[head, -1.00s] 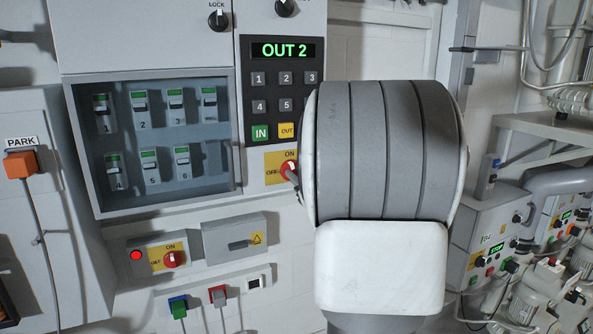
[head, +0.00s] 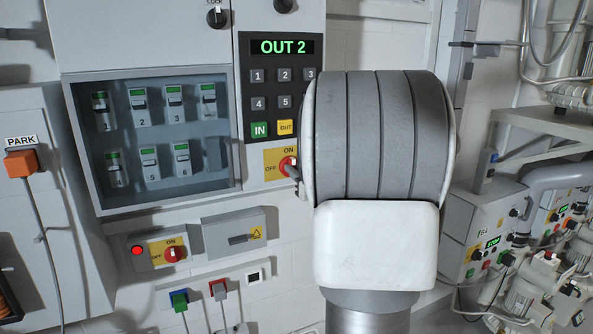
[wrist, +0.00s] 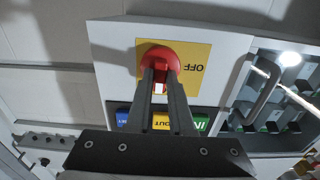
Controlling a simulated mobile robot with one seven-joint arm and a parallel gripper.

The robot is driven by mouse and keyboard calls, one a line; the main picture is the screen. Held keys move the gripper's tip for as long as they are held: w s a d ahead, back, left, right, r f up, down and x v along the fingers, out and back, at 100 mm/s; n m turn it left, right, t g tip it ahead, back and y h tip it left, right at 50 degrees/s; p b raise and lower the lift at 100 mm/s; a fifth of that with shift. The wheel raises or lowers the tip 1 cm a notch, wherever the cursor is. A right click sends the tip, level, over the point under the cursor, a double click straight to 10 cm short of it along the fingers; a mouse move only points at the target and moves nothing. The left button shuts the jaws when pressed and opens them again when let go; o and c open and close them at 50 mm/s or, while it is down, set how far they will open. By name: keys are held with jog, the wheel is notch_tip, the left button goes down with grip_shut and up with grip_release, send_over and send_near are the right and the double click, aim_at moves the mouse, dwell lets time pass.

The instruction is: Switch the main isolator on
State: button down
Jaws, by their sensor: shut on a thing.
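A red rotary knob (head: 287,166) sits on a yellow plate (head: 271,158) below the keypad, with ON above it and OFF to its left. In the wrist view my gripper (wrist: 162,80) is shut on this red knob (wrist: 160,55), one finger on each side of its grip. The plate's OFF label (wrist: 193,69) shows there too. My arm hides most of my gripper in the head view. A second red knob (head: 173,254) on a smaller yellow plate, beside a lit red lamp (head: 137,252), is lower left; my gripper is apart from it.
The keypad display (head: 282,46) reads OUT 2. A glass-fronted breaker box (head: 155,203) is left of the keypad. A grey handle box (head: 233,236) and green and red plugs (head: 180,299) are below. Machinery with control boxes (head: 497,213) stands at right.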

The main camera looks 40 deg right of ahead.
jog(key=shift+r, duration=0.1)
jog(key=c, duration=0.8)
grip_release()
jog(key=v, duration=1.7)
jog(key=shift+s+p, duration=0.25)
jog(key=shift+p, duration=0.2)
